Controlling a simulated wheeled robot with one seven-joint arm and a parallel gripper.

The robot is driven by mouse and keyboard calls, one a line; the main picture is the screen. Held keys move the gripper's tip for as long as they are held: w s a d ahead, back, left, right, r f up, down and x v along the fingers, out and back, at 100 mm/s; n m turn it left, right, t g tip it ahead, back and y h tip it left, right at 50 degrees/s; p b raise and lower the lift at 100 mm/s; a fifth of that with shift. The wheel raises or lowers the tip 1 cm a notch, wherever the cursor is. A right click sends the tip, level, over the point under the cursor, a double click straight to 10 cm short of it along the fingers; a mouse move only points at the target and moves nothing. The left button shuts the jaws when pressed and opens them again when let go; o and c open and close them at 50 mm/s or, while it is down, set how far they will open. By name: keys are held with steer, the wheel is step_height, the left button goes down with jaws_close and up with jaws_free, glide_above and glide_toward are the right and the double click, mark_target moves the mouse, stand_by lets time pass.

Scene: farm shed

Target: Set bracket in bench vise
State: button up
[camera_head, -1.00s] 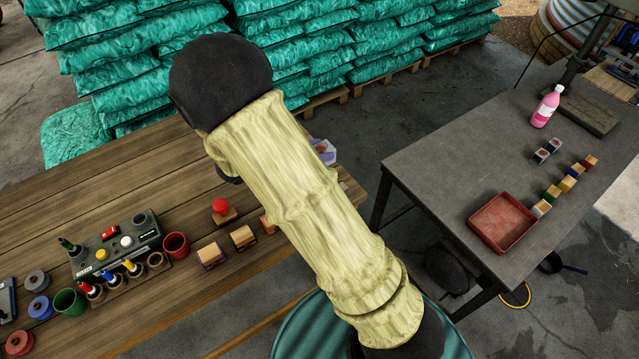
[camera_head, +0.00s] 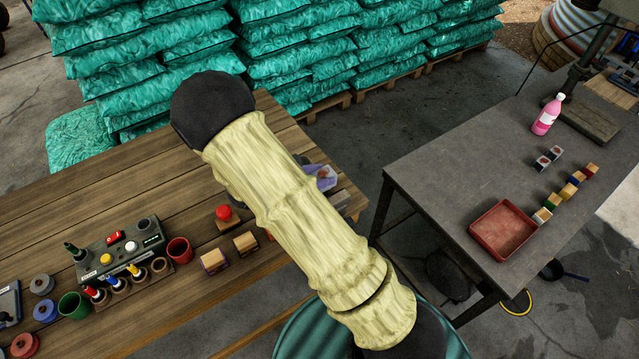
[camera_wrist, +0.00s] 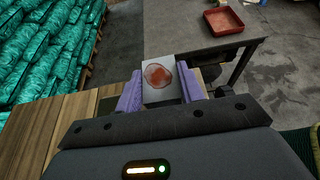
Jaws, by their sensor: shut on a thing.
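My gripper (camera_wrist: 160,84) has purple fingers and is shut on a pale grey block (camera_wrist: 153,94) with a round red-brown patch on its face. This block may be the bracket; its full shape does not show. In the head view my gripper (camera_head: 322,177) is at the right end of the wooden bench (camera_head: 60,215), mostly behind my arm. A grey piece (camera_head: 341,203) shows close below it at the bench's end. I cannot tell whether it is part of the vise, or whether the held block touches anything. No vise is clearly seen.
The bench's left holds a control box (camera_head: 118,250), a red cup (camera_head: 179,250), a red button (camera_head: 224,212) and wooden blocks (camera_head: 245,243). The grey table (camera_head: 440,160) on the right bears a red tray (camera_head: 503,230), small cubes and a pink bottle (camera_head: 547,115). A gap separates the two.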

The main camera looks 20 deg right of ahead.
steer(key=shift+f+p, duration=0.45)
steer(key=shift+f, duration=1.45)
steer(key=shift+f, duration=0.1)
steer(key=o, duration=1)
steer(key=shift+o, duration=0.2)
steer(key=shift+a, duration=0.15)
steer(key=b+v, duration=0.4)
steer(key=v, duration=0.8)
steer(key=shift+r, duration=0.25)
steer(key=shift+d, duration=0.2)
